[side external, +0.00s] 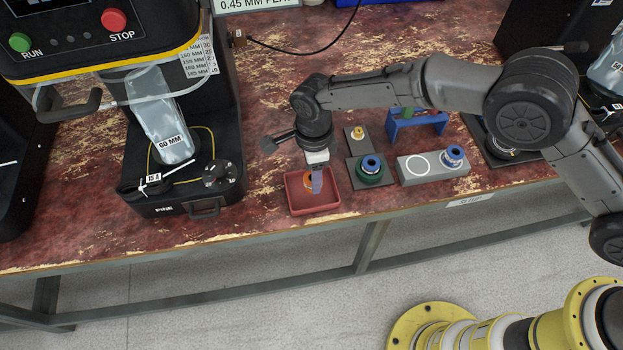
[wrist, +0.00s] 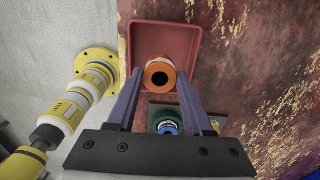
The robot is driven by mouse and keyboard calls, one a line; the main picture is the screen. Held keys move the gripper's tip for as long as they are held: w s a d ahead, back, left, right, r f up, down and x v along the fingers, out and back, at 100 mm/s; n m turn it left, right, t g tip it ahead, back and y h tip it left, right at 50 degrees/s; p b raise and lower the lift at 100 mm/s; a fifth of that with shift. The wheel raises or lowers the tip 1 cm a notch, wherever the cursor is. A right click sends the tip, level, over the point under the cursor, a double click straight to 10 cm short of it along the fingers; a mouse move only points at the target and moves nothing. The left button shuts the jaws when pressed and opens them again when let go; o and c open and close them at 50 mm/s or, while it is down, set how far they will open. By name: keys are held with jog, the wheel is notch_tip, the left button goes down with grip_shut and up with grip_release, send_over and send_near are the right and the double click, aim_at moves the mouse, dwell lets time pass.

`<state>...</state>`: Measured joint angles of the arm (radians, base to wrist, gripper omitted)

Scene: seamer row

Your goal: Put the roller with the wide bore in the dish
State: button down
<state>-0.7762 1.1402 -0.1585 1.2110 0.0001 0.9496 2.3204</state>
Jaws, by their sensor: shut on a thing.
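My gripper (side external: 315,184) is down at the red dish (side external: 334,206), its purple fingers shut on an orange roller (side external: 308,181). In the wrist view the orange roller (wrist: 159,64) sits between the fingertips, with its round dark bore facing the camera. The red dish (wrist: 187,32) is behind it, and the roller appears within the dish's outline. I cannot tell whether the roller touches the dish floor. A green roller with a blue top (side external: 370,167) stands on a dark plate right of the dish. A blue-and-white roller (side external: 454,154) stands on a grey block.
A small brass piece (side external: 357,133) sits on a plate behind the green roller. A blue stand (side external: 418,124) is farther back. The grey block (side external: 420,176) has an empty white ring. A black seamer machine (side external: 180,185) stands left of the dish. The table's front edge is close.

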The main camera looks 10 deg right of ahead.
jog(key=shift+w+a+f, duration=0.1)
jog(key=shift+f, duration=0.75)
jog(key=shift+w+a+f, duration=0.1)
jog(key=shift+f, duration=0.75)
jog(key=shift+f, duration=0.1)
jog(key=shift+c, duration=1.5)
grip_release()
jog(key=shift+f, duration=0.15)
notch_tip(320, 180, up, 12)
jog(key=shift+r, duration=0.2)
